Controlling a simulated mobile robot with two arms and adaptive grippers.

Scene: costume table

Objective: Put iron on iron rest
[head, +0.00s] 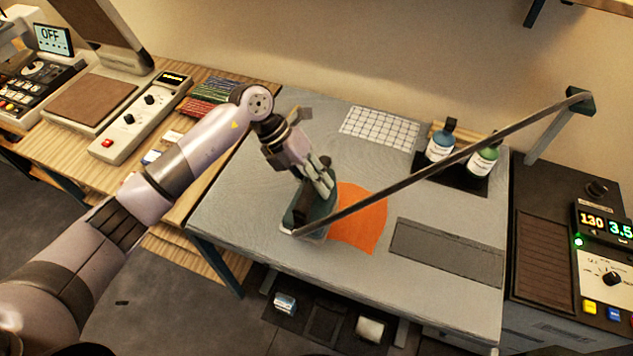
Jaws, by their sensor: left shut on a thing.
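My left gripper (322,186) reaches in from the left and is shut on the iron (299,214), a dark green body with a pale tip at its lower left. The fingers hide part of the iron. The iron is at the left edge of an orange cloth (362,222); I cannot tell whether it touches the table. A flat dark grey rectangular pad (446,253), which looks like the iron rest, lies to the right of the cloth with nothing on it. My right gripper is not in view.
A long dark cord or rod (450,160) runs from the iron up to a post (560,125) at the right, crossing above the grey table (240,205). Two bottles (440,145) stand on a black tray at the back. A white grid sheet (378,128) lies behind the gripper.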

